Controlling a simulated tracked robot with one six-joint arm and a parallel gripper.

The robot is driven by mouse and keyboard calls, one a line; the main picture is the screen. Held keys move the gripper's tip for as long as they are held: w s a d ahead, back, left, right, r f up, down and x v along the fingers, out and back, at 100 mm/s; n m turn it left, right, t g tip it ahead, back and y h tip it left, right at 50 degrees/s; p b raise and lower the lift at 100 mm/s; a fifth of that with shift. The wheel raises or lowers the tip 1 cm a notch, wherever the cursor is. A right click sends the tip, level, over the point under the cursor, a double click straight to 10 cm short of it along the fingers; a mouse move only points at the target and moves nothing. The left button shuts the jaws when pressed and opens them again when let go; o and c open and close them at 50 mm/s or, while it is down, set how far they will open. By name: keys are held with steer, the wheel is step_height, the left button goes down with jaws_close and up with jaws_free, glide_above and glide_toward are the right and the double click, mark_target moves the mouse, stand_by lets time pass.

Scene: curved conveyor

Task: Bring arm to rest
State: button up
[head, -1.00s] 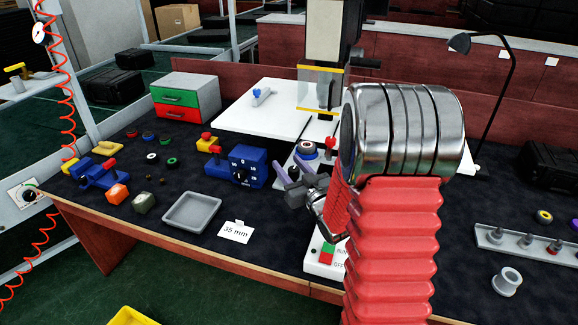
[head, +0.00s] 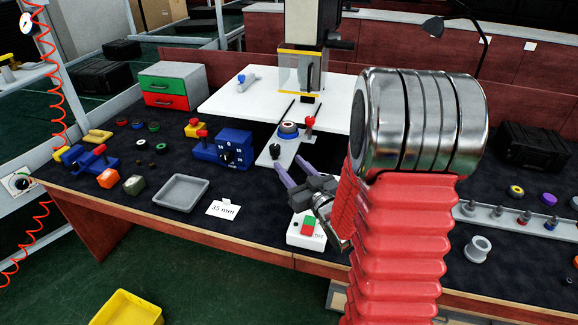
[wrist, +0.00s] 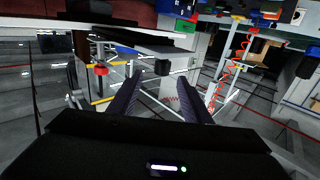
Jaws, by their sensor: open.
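My gripper (head: 288,161) is open, with two purple fingers spread and nothing between them in the head view. It hovers over the front of the bench, just in front of a grey sliding plate with a black knob (head: 276,152). A ring part with a blue base (head: 288,130) sits on that plate. In the wrist view the open fingers (wrist: 163,80) show dark, and the black knob (wrist: 162,67) appears beyond their tips, apart from them. My red bellows-covered arm with its silver joint fills the right centre and hides part of the bench.
A control box with green and red buttons (head: 307,228) lies below my gripper. The press (head: 302,70) stands behind. A blue dial block (head: 224,150), grey tray (head: 181,193) and "35 mm" card (head: 223,209) are at left. A pin rack (head: 510,216) is at right.

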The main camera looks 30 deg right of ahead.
steer(key=shift+a, duration=0.1)
stand_by(0.3)
